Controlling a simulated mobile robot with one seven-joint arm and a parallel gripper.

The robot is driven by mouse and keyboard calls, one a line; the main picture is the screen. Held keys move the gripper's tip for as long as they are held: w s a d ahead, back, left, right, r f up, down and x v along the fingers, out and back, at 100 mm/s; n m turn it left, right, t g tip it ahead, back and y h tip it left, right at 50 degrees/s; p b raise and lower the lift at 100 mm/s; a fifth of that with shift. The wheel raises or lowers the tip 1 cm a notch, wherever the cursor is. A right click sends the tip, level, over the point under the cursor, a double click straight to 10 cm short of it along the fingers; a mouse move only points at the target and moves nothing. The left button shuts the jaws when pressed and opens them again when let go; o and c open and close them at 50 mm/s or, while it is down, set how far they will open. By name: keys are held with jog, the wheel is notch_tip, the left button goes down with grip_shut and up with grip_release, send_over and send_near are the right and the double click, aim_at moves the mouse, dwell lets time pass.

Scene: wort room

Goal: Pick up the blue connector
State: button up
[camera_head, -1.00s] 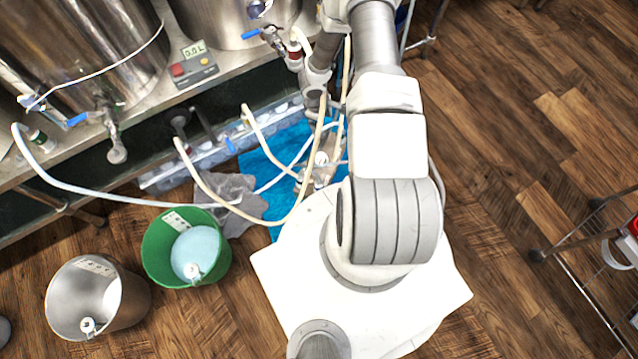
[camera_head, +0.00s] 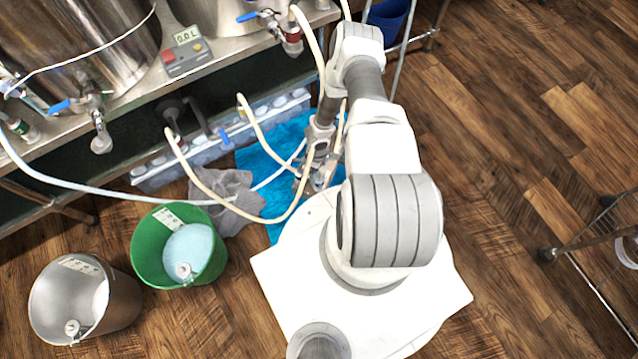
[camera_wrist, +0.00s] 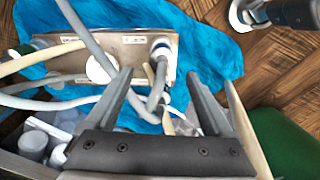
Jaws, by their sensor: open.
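A metal plate with ports and labels (camera_wrist: 125,60) lies on a blue cloth (camera_wrist: 205,50) in the wrist view. A port with a dark blue-looking collar (camera_wrist: 161,48) sits at its right end, with a grey hose running from it; this may be the blue connector, but I cannot be sure. My gripper (camera_wrist: 157,80) is open, its two fingers pointing at the plate, apart from this collar. Hoses pass between and below the fingers, and nothing is clearly held. In the head view the wrist and hoses hide most of this spot.
Cream hoses (camera_head: 215,198) loop around my wrist. A grey rag (camera_head: 230,198), a green bucket (camera_head: 150,250) and a steel bucket (camera_head: 115,305) stand left of my base. A bench with steel tanks (camera_head: 85,40) is behind. Open wood floor (camera_head: 490,130) lies to the right.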

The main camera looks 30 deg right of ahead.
jog(key=shift+s+f+b, duration=0.15)
jog(key=shift+f+b, duration=1)
jog(key=shift+f, duration=0.8)
jog(key=shift+s+f+b, duration=0.15)
jog(key=shift+f+b, duration=0.95)
jog(key=shift+f, duration=0.85)
jog(key=shift+r, duration=0.1)
grip_shut()
